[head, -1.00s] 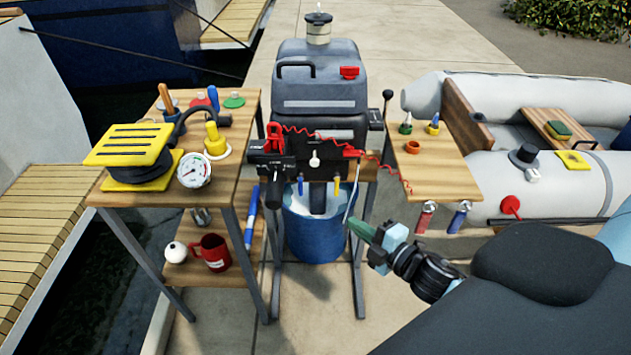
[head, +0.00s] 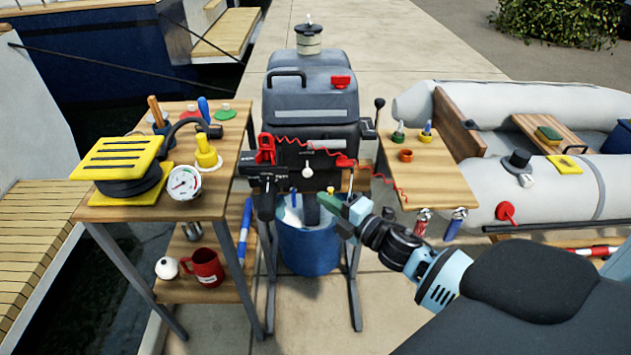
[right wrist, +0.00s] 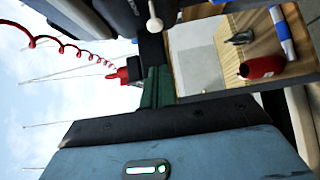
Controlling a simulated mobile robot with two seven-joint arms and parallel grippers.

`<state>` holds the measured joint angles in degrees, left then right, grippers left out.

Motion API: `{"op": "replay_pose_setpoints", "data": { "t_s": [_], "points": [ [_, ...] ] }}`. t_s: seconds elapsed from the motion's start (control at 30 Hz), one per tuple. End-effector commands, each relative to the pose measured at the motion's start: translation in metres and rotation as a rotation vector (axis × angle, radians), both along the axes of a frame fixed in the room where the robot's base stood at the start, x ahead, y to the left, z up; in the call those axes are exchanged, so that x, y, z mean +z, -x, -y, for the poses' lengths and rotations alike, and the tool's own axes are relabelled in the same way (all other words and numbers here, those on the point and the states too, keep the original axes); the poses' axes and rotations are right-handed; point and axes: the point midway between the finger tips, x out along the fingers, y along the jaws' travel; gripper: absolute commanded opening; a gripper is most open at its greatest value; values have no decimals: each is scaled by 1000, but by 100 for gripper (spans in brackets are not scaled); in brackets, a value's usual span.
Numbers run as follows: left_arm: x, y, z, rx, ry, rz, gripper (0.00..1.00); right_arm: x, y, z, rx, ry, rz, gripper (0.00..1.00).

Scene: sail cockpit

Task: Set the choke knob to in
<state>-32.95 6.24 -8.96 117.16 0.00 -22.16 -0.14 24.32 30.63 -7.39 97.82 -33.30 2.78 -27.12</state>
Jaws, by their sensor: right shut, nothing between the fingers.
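The outboard motor (head: 310,100) stands upright on a stand in the middle of the head view. A small white knob (head: 307,172), which looks like the choke knob, sticks out of its front panel; it also shows in the right wrist view (right wrist: 154,22). I cannot tell from these frames how far it is pulled out. My right gripper (head: 343,206) is below and to the right of the knob, apart from it. Its green fingers are shut and empty, and they also show in the right wrist view (right wrist: 157,88). My left gripper is not in view.
A red kill-switch clip (head: 266,148) with a coiled red cord and a black tiller handle (head: 266,200) are left of the knob. A blue bucket (head: 308,250) stands below. Wooden tables with small items flank the motor; an inflatable boat (head: 500,190) lies right.

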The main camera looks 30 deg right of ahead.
Motion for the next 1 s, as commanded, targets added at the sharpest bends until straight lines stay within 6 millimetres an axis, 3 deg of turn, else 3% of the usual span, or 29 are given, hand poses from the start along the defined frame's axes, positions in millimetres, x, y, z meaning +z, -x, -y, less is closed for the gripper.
{"op": "replay_pose_setpoints", "data": {
  "t_s": [0.23, 0.43, 1.0],
  "points": [
    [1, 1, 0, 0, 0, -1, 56, 1, -39, -9, -1, 0, 2, 0],
    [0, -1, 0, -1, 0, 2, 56, 0, -61, 6, -1, 1, -1, 0],
    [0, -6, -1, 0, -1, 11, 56, 0, -71, 13, 0, 0, -1, 0]
  ]
}}
